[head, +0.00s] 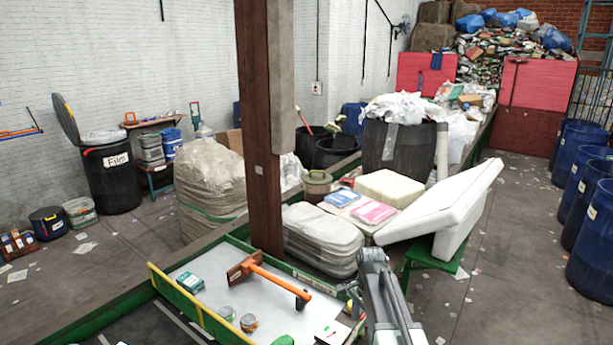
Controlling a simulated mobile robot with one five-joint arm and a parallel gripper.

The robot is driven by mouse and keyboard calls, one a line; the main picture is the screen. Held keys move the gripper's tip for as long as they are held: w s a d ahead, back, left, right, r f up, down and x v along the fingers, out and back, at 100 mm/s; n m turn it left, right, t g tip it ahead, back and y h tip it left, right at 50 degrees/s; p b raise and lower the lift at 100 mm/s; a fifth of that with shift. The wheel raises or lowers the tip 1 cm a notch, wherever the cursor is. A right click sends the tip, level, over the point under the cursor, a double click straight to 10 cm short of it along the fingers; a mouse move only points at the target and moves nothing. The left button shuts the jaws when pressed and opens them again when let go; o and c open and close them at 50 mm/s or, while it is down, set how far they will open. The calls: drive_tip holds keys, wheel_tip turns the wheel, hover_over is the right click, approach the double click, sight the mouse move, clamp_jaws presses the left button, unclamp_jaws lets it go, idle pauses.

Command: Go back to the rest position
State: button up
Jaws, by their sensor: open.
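My grey arm rises from the bottom edge, right of centre. My gripper (353,295) shows small at its left side, over the right edge of the sorting table, and is partly hidden by the arm; it is open, and I see nothing held in it. The pale sorting surface (215,268) lies to the left. On it are an orange-handled tool (275,278), a teal box (190,283), a can (226,312), a second can (249,322) and a white card (332,332). A green item (283,340) is cut off by the bottom edge.
A brown post (262,130) stands just behind the sorting surface. A yellow rail (195,310) runs along its near side. A white slab (440,205) leans over a green stand (430,256) behind my arm.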

drive_tip(key=s+n, duration=1)
drive_tip(key=n, duration=0.1)
wheel_tip(320, 180, down, 10)
drive_tip(key=s+n+b, duration=0.1)
drive_tip(key=s+b, duration=0.2)
drive_tip(key=b, duration=0.7)
drive_tip(key=shift+a, duration=0.25)
